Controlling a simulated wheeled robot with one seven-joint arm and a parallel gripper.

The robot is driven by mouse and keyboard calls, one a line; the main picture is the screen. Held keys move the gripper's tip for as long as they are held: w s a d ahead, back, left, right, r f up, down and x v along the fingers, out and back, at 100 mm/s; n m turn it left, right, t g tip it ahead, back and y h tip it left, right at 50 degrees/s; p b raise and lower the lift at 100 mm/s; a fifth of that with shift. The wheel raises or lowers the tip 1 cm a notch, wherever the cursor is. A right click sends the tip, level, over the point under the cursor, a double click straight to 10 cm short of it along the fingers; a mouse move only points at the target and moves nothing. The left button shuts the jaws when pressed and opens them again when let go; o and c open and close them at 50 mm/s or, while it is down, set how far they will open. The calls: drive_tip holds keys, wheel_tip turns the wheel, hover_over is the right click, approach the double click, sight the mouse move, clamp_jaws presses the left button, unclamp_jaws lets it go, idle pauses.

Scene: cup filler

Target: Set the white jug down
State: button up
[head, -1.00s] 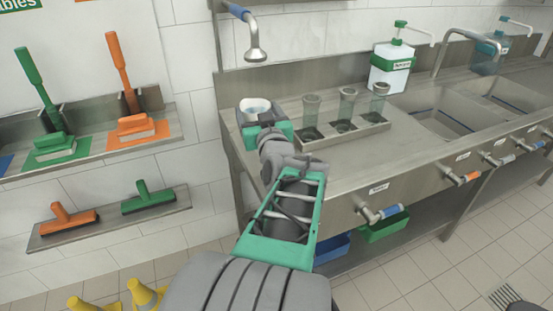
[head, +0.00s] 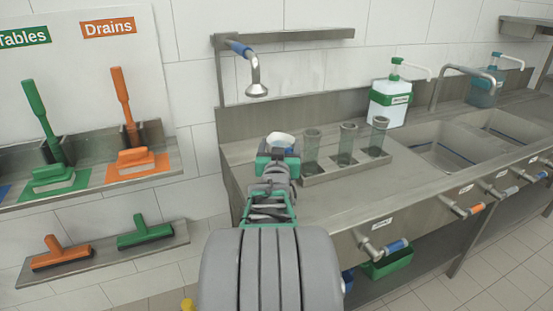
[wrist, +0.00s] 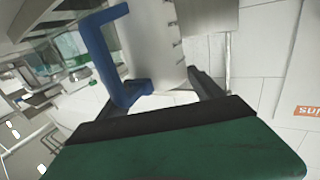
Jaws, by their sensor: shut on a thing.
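The white jug (head: 281,141) is at the left end of the steel counter (head: 350,198), partly hidden behind my gripper (head: 277,160) in the head view. In the wrist view the jug's pale body (wrist: 152,40) shows tilted in the picture, with a blue handle (wrist: 107,55) and small marks along one side. My gripper (wrist: 165,97) is shut on the jug. I cannot tell whether the jug's base touches the counter, as my gripper and arm cover it.
A tray (head: 350,167) holding three clear cups (head: 346,143) stands just right of the jug. A spray head (head: 256,88) hangs behind, above. A white and green dispenser (head: 388,100) and sinks (head: 440,155) are further right.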

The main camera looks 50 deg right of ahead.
drive_tip(key=f, duration=0.2)
drive_tip(key=w+f, duration=0.1)
drive_tip(key=f, duration=0.1)
drive_tip(key=shift+w+d, duration=0.1)
drive_tip(key=shift+w, duration=0.1)
drive_tip(key=shift+f, duration=0.25)
drive_tip(key=shift+f+b, duration=0.2)
drive_tip(key=shift+b, duration=0.15)
drive_tip(key=o, duration=1.8)
drive_tip(key=shift+o, duration=0.2)
